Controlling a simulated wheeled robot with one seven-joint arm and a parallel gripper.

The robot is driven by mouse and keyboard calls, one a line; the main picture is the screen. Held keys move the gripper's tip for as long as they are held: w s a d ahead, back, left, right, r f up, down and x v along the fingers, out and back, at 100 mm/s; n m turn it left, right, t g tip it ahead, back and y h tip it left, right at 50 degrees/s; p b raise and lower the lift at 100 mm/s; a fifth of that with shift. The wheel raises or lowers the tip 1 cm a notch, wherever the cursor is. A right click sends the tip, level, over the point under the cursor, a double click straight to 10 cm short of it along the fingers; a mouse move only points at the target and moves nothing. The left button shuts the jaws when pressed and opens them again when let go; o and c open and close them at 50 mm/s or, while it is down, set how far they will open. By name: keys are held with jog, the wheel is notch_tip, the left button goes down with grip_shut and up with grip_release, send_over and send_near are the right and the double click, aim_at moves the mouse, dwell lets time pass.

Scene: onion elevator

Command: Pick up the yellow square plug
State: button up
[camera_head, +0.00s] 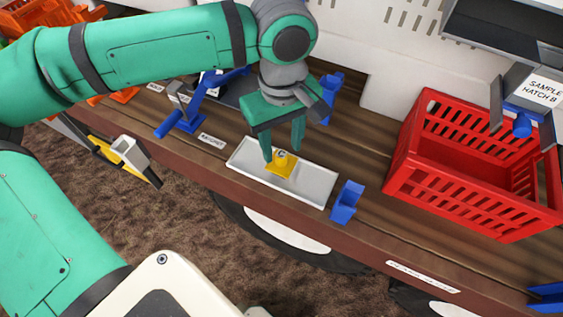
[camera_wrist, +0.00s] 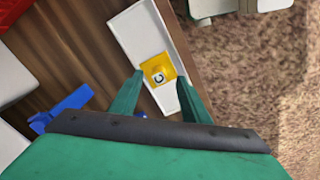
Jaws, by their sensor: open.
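The yellow square plug (camera_head: 281,164) lies on a white tray (camera_head: 314,186) on the wooden bench. It has a square base and a raised knob with a dark letter on top. My gripper (camera_head: 283,153) is open and points down over the tray, with its green fingertips close to the plug. In the wrist view the plug (camera_wrist: 158,69) shows just beyond the two fingertips, between their lines and not gripped. The exact height of the fingertips over the plug is hard to tell.
A red crate (camera_head: 430,180) stands on the bench at right. A blue bracket (camera_head: 347,201) stands beside the tray's right end; another blue fixture (camera_head: 190,118) is at left. A grey hatch labelled sample hatch B (camera_head: 543,88) is at upper right. The bench's front edge runs just before the tray.

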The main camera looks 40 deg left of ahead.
aim_at(282, 163)
jog(key=shift+f, duration=1.2)
jog(key=shift+w, duration=0.1)
grip_shut()
jog(key=shift+r, duration=0.15)
